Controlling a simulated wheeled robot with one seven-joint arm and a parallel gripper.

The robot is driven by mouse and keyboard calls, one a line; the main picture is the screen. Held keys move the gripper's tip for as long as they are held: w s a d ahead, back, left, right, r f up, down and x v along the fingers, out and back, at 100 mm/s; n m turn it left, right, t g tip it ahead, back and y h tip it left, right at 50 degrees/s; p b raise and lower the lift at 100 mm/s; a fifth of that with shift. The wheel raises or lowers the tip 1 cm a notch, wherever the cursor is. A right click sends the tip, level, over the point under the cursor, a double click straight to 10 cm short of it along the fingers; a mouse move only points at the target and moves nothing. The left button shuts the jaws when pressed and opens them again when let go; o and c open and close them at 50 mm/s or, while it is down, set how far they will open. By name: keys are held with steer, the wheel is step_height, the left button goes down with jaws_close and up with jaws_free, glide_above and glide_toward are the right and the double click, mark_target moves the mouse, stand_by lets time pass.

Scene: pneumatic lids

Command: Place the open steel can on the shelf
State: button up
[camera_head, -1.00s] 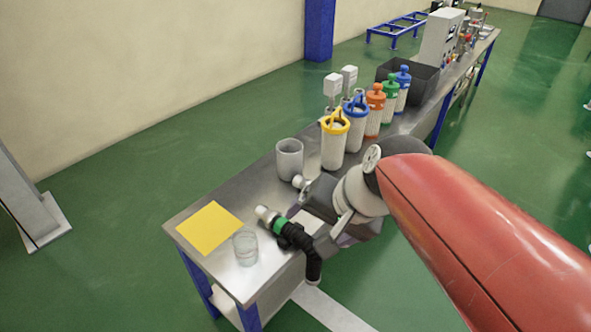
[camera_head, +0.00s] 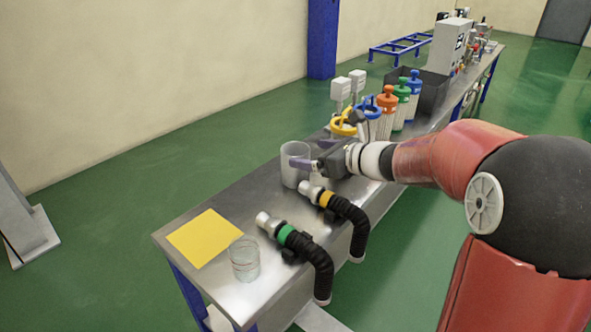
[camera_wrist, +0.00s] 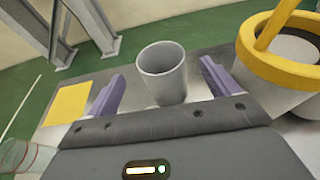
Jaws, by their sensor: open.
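The open steel can (camera_head: 290,177) is a plain grey cylinder, upright on the steel table (camera_head: 205,282), with its open top up. My gripper (camera_head: 310,165) is at its right side, low and roughly level, and a purple finger overlaps the can in the head view. In the wrist view the can (camera_wrist: 163,72) stands upright between the two spread purple fingers, with gaps to both. The jaws are open and hold nothing. A pale lower surface (camera_head: 217,319) shows under the table's near end; I cannot tell whether it is the shelf.
A yellow square (camera_head: 205,237) and a clear glass jar (camera_head: 244,262) are at the near end. Two black hoses, with a green band (camera_head: 287,233) and a yellow band (camera_head: 326,199), lie along the front edge. A yellow-lidded container (camera_wrist: 275,75) stands close right of my gripper.

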mark_target(287, 149)
steer(key=x, duration=0.3)
steer(key=shift+w+a, duration=0.2)
steer(key=shift+w, duration=0.15)
steer(key=shift+r, duration=0.1)
steer(key=c, duration=1.5)
